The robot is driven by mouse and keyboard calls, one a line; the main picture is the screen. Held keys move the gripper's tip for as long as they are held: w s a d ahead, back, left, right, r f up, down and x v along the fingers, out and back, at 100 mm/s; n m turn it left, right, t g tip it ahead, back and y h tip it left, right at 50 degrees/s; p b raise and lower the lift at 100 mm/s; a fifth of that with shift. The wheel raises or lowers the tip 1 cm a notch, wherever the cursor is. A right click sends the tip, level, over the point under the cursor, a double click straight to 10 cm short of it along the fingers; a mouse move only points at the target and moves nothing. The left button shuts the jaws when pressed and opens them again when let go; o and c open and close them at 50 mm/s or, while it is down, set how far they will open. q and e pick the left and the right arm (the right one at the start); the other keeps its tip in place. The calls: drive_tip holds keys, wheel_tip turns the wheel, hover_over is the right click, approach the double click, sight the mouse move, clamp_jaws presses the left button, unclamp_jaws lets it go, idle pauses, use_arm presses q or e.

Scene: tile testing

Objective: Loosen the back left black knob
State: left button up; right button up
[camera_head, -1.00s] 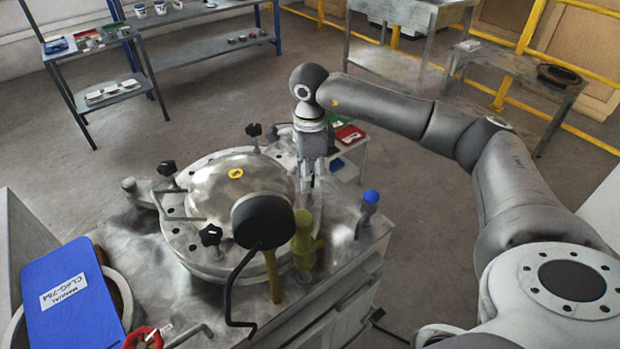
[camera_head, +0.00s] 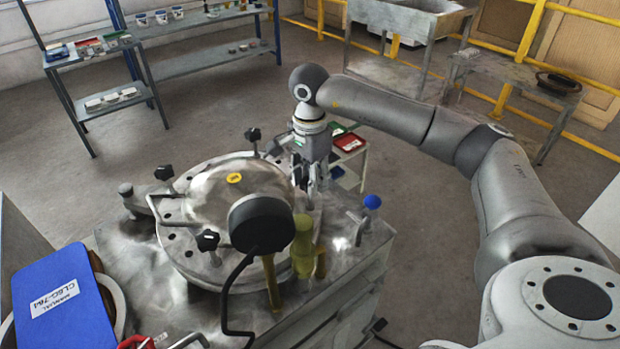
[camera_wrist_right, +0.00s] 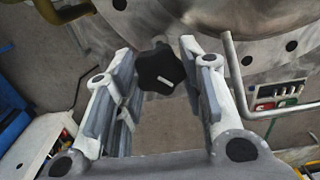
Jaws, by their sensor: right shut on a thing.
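A round metal vessel lid (camera_head: 215,190) with a yellow sticker has black knobs around its rim. One knob (camera_head: 253,134) stands at the back, one (camera_head: 164,173) at the left and one (camera_head: 208,240) at the front. My right gripper (camera_head: 316,190) points down at the lid's right side. That knob is hidden by the gripper in the head view. My left gripper is not in view.
A large black disc (camera_head: 260,224) and a yellow post (camera_head: 303,245) stand in front of the lid. A blue-topped valve (camera_head: 372,202) is to the right. A blue manual (camera_head: 62,300) lies at the lower left. Shelves (camera_head: 190,50) are behind, with clear floor between.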

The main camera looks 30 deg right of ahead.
drive_tip(key=o, duration=1)
drive_tip(key=shift+o, duration=0.2)
drive_tip(key=shift+r, duration=0.1)
wheel_tip(320, 180, up, 12)
idle(0.4)
